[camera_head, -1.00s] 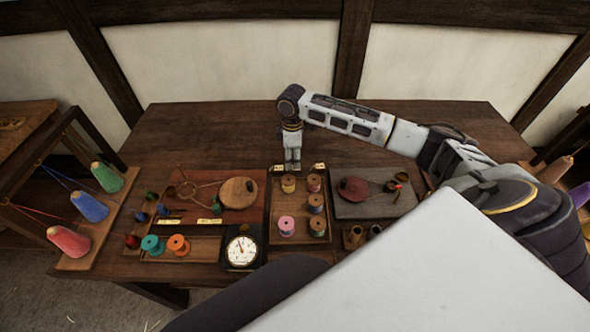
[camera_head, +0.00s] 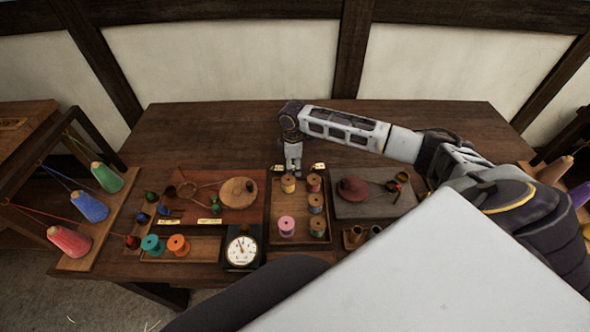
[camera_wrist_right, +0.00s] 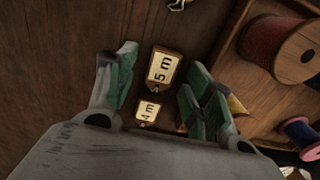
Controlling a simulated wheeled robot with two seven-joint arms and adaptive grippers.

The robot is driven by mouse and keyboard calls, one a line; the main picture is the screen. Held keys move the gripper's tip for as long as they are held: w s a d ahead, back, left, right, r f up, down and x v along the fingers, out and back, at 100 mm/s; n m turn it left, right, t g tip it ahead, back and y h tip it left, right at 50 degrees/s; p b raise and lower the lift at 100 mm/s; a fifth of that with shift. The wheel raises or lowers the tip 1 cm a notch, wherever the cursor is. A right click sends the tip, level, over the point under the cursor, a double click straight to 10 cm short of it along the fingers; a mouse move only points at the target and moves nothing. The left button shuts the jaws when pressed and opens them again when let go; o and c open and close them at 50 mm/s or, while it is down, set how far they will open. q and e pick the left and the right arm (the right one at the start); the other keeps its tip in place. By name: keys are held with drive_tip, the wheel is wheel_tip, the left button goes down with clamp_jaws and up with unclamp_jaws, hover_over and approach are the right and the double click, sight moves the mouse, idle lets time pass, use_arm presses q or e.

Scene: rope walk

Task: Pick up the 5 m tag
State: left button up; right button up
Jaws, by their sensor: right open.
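The 5 m tag (camera_wrist_right: 164,68) is a small pale plate with a brass-coloured edge and dark lettering. In the right wrist view it lies on the dark wood between the fingers of my right gripper (camera_wrist_right: 157,78). The fingers have green pads and stand open, with visible gaps on both sides of the tag. A smaller-looking 4 m tag (camera_wrist_right: 148,112) lies just below it in the picture, also between the fingers. In the head view my right gripper (camera_head: 293,169) points down at the back edge of the spool tray and hides part of the tags. My left gripper is not in view.
The spool tray (camera_head: 272,226) stands close in front of the gripper; a red spool (camera_wrist_right: 281,47) and a blue one (camera_wrist_right: 301,131) show beside the right finger. A dial gauge (camera_head: 242,246) stands at the table's front. The table behind the gripper (camera_head: 220,125) is clear.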

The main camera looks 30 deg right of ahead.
drive_tip(key=c, duration=0.8)
drive_tip(key=shift+r, duration=0.15)
wheel_tip(320, 180, up, 10)
idle(0.4)
idle(0.4)
